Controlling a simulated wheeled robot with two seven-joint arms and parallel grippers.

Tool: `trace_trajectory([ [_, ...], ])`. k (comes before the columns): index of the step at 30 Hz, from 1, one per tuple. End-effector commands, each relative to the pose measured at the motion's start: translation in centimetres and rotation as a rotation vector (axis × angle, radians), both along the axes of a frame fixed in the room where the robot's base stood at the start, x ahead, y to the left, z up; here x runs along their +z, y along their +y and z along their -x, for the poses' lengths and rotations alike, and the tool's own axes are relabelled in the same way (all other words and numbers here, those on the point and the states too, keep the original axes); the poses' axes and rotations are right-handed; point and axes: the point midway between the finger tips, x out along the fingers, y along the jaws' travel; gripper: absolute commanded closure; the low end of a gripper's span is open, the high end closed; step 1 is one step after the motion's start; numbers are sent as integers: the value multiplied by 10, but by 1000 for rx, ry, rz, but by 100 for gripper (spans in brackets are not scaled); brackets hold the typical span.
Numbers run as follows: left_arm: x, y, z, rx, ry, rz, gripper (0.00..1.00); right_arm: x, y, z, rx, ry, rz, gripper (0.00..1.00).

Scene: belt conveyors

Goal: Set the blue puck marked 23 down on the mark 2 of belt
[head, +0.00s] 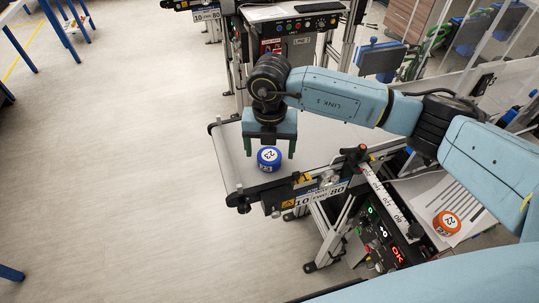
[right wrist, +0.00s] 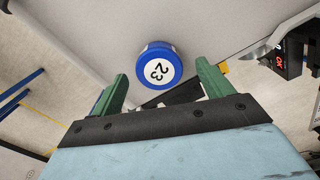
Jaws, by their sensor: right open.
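The blue puck marked 23 (head: 269,159) stands face up, apparently on the light belt (head: 318,136), close to its near edge and left end. It also shows in the right wrist view (right wrist: 158,66). My right gripper (head: 269,152) is open above it. Its two green fingers are on either side of the puck, with a gap at each side in the right wrist view. The puck is not gripped. I cannot make out a mark 2 on the belt. My left gripper is not in view.
An orange numbered puck (head: 446,223) lies on a paper sheet at the right, beside a control panel (head: 386,232) with lit digits. A white ruler-like strip (head: 385,195) runs beside the panel. Another control box (head: 290,35) stands behind the belt. Floor at the left is clear.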

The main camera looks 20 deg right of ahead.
Motion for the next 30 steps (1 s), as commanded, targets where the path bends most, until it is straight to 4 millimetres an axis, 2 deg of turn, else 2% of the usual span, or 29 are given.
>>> trace_trajectory([
  [3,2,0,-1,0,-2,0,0,-10,1,0,3,1,1,21],
  [10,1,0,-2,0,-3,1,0,-12,1,0,3,0,0,21],
  [23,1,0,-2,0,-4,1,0,-11,1,0,2,0,-1,74],
  [30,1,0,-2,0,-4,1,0,-7,1,0,2,-2,-2,74],
])
